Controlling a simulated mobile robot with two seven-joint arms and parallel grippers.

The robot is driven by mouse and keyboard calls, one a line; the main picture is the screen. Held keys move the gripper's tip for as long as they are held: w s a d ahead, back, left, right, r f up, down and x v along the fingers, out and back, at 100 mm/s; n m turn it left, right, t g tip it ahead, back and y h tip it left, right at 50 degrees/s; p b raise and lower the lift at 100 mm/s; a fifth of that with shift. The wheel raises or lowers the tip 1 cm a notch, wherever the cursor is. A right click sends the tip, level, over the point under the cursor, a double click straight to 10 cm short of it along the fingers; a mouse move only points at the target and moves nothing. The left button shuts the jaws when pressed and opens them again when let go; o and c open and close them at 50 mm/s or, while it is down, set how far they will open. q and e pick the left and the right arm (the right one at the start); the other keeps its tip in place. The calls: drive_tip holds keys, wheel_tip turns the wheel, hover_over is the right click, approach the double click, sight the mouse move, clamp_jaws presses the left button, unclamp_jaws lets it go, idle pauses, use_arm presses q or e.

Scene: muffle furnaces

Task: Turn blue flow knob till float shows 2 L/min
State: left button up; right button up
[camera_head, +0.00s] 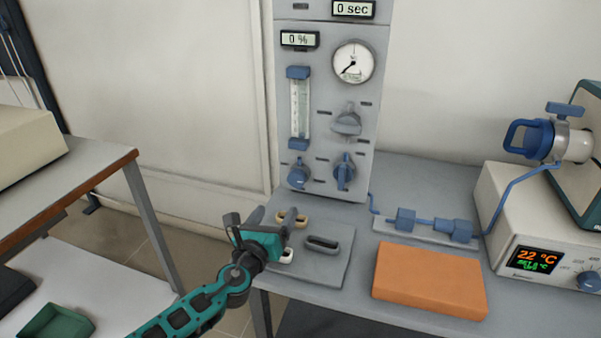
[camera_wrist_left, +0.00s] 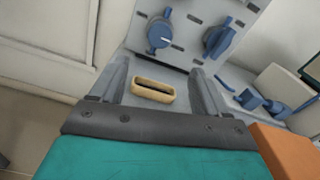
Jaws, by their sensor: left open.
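The grey gas panel (camera_head: 325,175) stands upright at the back of the bench. The flow meter tube (camera_head: 300,108) with blue end caps is on its left side; its float is too small to read. A round blue knob (camera_head: 298,175) with a pale pointer line sits below the tube; it also shows in the left wrist view (camera_wrist_left: 160,33). A second blue knob (camera_head: 344,170) with a raised bar is to its right (camera_wrist_left: 219,38). My left gripper (camera_head: 270,218) is open and empty, in front of and below the round knob, apart from it. My right gripper is not in view.
A grey plate (camera_head: 325,271) with small oval boats lies near my left gripper; a tan boat (camera_wrist_left: 153,90) shows between the fingers. An orange block (camera_head: 430,280) lies at the front right. A furnace controller (camera_head: 530,215) reading 22 °C stands right. Blue tubing fittings (camera_head: 405,220) lie behind the block.

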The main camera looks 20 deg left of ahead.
use_arm(q)
drive_tip(key=shift+w, duration=0.45)
drive_tip(key=b, duration=0.2)
approach(295, 180)
drive_tip(key=shift+w, duration=0.7)
drive_tip(key=w+b, duration=0.2)
drive_tip(key=w, duration=0.3)
drive_tip(key=shift+w+d+f, duration=0.1)
drive_tip(key=shift+w, duration=0.05)
drive_tip(key=shift+w+b, duration=0.35)
drive_tip(key=shift+w, duration=0.45)
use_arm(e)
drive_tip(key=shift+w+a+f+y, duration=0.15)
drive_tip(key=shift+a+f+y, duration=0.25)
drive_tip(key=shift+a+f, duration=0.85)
use_arm(q)
drive_tip(key=shift+c, duration=0.3)
drive_tip(key=c, duration=1)
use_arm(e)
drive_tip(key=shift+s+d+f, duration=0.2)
